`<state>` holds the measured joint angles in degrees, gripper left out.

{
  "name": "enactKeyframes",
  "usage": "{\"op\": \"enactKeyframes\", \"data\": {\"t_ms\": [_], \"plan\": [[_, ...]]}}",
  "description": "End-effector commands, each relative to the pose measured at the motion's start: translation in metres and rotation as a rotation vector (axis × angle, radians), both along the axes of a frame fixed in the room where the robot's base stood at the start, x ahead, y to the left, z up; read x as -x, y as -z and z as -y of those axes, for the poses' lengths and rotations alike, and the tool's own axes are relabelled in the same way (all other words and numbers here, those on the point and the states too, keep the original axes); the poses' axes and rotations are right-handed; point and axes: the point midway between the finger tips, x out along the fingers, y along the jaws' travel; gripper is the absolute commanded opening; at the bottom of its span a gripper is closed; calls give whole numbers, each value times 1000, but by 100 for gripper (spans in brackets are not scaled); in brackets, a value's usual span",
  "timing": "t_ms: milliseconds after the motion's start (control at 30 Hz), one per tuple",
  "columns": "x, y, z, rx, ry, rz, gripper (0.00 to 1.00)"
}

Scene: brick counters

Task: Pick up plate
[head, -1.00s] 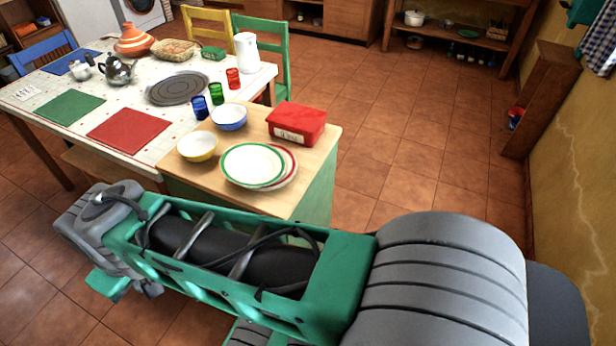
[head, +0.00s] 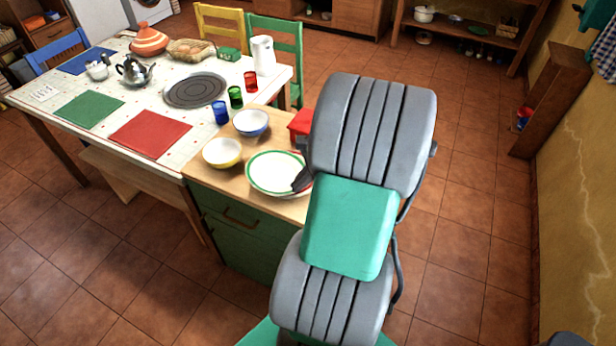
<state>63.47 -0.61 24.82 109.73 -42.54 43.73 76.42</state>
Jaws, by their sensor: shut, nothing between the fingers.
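A white plate with a green rim (head: 270,172) lies on top of a red-rimmed plate on the wooden top of the green cabinet. The lower plate is mostly hidden by the upper one and by my arm. The dark tip of my gripper (head: 302,180) shows at the right edge of the green-rimmed plate, sticking out from behind my arm. The gripper is shut and holds nothing. Most of it is hidden, and I cannot tell whether it touches the plate.
A yellow bowl (head: 222,153) and a blue bowl (head: 251,123) stand left of and behind the plates. A red box (head: 300,124) is partly hidden by my arm. Coloured glasses stand behind the bowls on the tiled table (head: 150,100). Floor to the right is clear.

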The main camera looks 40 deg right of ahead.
Motion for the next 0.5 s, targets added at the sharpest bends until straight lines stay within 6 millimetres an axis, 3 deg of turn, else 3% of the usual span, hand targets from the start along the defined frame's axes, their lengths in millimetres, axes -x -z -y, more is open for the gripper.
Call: {"op": "enactKeyframes", "data": {"t_ms": [33,100,200,333,500], "plan": [[19,-2,30,-106,185,0,0],[41,2,58,-236,393,10,0],[65,4,83,-367,590,29,0],[76,8,93,-440,688,39,0],[62,23,86,-445,689,38,0]]}}
